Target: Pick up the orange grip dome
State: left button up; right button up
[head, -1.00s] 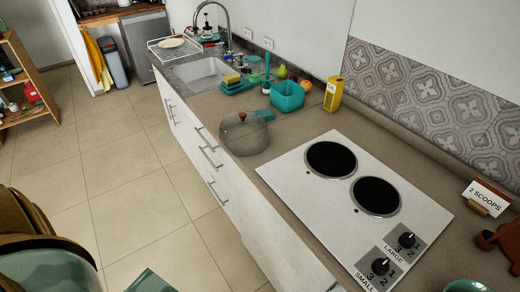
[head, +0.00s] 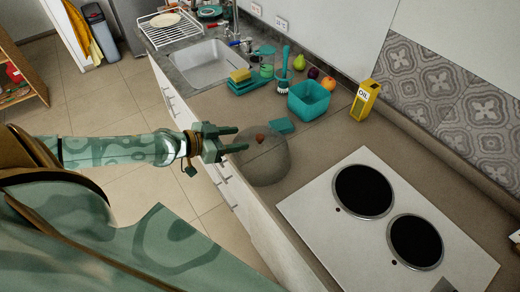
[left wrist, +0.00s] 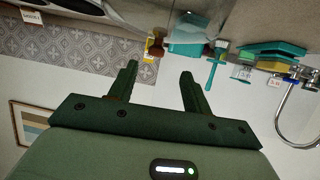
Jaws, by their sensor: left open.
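The dome (head: 262,165) is a clear, smoky cover with a small orange-brown knob (head: 260,137) on top. It stands on the brown counter near its front edge, left of the hob. My left gripper (head: 238,138) is open and empty, at the dome's left side, with its fingers pointing right toward the knob. Whether it touches the dome cannot be told. In the left wrist view, which is upside down, the knob (left wrist: 156,46) shows just beyond the open fingertips. My right gripper is not in view.
A small teal block (head: 281,125) lies behind the dome. A teal bin (head: 308,100) and a yellow oil carton (head: 364,101) stand farther back. The hob (head: 345,228) is on the right, the sink (head: 200,66) at the back left. Bare counter lies between dome and hob.

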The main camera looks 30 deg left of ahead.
aim_at(257, 137)
pick_arm(q)
jog(key=x, duration=0.3)
jog(key=shift+w, duration=0.2)
jog(key=x, duration=0.4)
jog(key=shift+d, duration=0.45)
jog(key=shift+w+d+f, duration=0.1)
jog(key=shift+w+f, duration=0.15)
jog(key=shift+w, duration=0.1)
jog(key=shift+s, duration=0.1)
grip_shut()
